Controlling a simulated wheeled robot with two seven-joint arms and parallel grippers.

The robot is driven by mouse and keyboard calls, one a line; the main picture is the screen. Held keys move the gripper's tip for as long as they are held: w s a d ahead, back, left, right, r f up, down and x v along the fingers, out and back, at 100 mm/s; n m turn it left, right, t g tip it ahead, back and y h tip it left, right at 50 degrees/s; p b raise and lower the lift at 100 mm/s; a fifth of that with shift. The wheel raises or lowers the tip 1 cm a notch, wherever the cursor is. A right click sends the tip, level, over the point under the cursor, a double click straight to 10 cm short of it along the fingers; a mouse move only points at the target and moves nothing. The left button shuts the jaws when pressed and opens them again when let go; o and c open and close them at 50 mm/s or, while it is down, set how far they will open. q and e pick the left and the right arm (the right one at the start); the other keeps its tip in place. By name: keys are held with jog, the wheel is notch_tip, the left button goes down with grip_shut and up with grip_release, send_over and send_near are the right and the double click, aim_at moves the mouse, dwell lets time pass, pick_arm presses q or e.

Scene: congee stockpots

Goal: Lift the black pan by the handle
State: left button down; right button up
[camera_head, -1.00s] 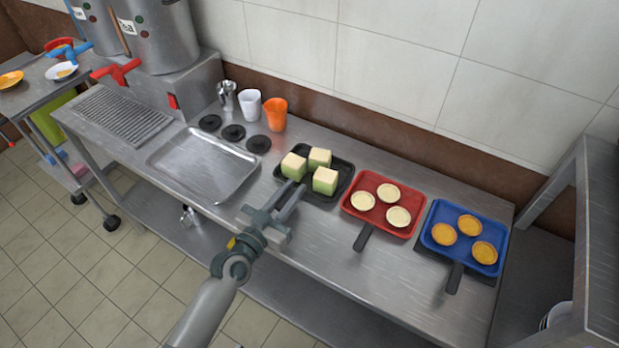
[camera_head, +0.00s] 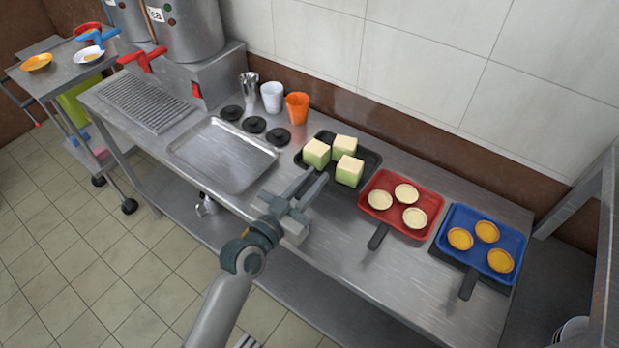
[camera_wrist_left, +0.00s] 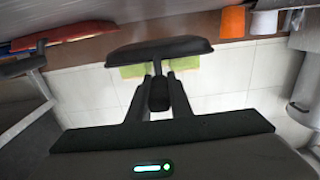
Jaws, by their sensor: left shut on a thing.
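The black pan (camera_head: 368,165) holds several green-and-cream cubes (camera_head: 348,170) and shows at the middle of the steel counter. In the left wrist view the dark pan (camera_wrist_left: 185,47) is edge-on, with its handle (camera_wrist_left: 159,95) between the fingers and the cubes (camera_wrist_left: 188,63) partly hidden behind it. My left gripper (camera_head: 308,184) is shut on that handle; in the left wrist view its fingers (camera_wrist_left: 159,90) press on both sides of it. The head view does not clearly show whether the pan is clear of the counter. My right gripper is not in view.
A red pan (camera_head: 427,200) with round pastries and a blue pan (camera_head: 505,237) with orange ones stand to the right. A metal tray (camera_head: 200,178) lies to the left. Cups (camera_head: 297,107) and black discs (camera_head: 278,135) stand behind. A steel shelf (camera_head: 600,270) borders the right side.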

pick_arm(q)
jog(key=s+d+r+b, duration=0.1)
jog(key=s+d+r, duration=0.1)
jog(key=s+r, duration=0.3)
jog(key=shift+s+d+r, duration=0.25)
jog(key=shift+s+d, duration=0.15)
jog(key=shift+s, duration=1.35)
